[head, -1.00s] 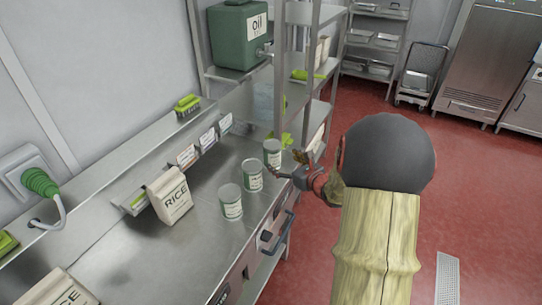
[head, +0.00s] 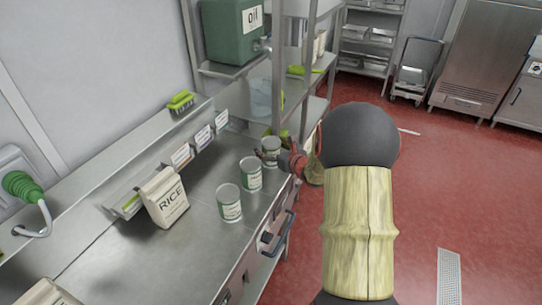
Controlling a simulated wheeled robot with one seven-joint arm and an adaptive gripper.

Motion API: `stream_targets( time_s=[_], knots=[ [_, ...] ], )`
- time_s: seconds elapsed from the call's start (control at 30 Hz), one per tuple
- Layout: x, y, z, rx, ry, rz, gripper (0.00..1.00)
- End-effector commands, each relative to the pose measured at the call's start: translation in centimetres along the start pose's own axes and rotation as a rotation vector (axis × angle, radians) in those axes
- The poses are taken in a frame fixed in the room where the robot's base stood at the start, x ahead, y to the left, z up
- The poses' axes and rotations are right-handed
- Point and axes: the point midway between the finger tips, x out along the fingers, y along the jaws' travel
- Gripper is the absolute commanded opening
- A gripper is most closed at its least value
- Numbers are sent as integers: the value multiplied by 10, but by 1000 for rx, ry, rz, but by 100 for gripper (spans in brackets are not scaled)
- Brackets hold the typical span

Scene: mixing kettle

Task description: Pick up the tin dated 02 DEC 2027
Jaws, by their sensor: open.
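The near tin (head: 229,203) and the middle tin (head: 250,174) stand clear of my gripper. The far tin (head: 271,147) is at my gripper (head: 268,156), whose open fingers reach in from the right around or beside it; I cannot tell which. My arm hides part of the view to the right of that tin. The dates on the labels are too small to read.
A rice bag (head: 166,197) stands left of the tins, by a ledge holding cards and a green brush (head: 181,101). A green oil container (head: 235,32) sits on the shelf rack behind. The red floor (head: 450,190) to the right is open.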

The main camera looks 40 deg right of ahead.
Motion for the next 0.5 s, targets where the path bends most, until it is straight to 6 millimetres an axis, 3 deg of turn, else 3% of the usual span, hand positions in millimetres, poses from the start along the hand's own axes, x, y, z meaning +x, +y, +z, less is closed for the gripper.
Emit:
stream_targets(
  time_s=[0.23,0.5],
  knots=[
    [3,0,1,0,-1,0,76],
    [3,0,1,0,0,0,61]
  ],
)
